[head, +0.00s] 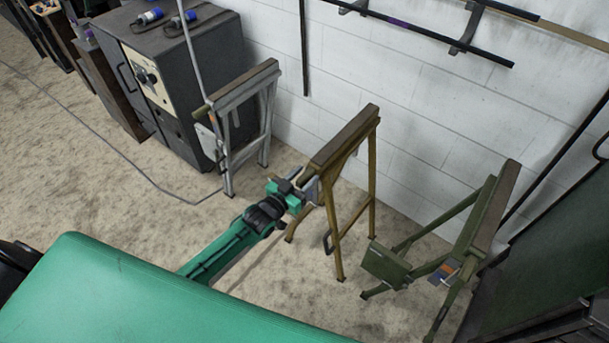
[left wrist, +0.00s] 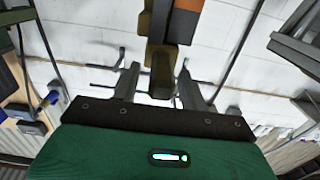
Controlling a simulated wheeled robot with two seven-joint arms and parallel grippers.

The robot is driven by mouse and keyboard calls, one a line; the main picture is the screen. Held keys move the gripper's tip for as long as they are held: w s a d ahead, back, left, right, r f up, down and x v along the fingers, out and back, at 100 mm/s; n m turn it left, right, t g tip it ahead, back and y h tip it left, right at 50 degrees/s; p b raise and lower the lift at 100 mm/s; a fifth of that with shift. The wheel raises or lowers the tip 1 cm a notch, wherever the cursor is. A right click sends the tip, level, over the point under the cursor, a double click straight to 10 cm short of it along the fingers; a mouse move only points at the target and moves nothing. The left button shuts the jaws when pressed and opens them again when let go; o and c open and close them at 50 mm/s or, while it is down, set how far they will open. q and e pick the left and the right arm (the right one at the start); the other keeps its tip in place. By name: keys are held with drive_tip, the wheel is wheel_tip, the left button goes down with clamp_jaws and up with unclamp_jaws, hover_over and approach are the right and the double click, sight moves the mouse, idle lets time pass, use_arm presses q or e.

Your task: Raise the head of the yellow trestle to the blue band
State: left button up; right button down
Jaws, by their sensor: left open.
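The yellow trestle (head: 374,180) stands upright in the middle of the head view, with a dark brown beam (head: 345,137) as its head. My left gripper (head: 312,188) is at the near end of this head, just below the beam. In the left wrist view its two fingers (left wrist: 160,88) are apart, with a yellowish-brown part of the trestle (left wrist: 160,68) between them; I cannot tell whether they touch it. An orange and grey patch (left wrist: 187,18) shows beside that part. I cannot make out a blue band on the yellow trestle. My right gripper is out of view.
A grey trestle (head: 230,150) stands to the left and a green trestle (head: 460,235) to the right, with orange and blue marks (head: 445,271). A dark cabinet (head: 170,95) stands behind on the left. A white block wall (head: 400,90) is close behind the trestles.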

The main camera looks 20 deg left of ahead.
use_arm(q)
drive_tip(key=shift+w+d, duration=0.1)
drive_tip(key=shift+w, duration=0.15)
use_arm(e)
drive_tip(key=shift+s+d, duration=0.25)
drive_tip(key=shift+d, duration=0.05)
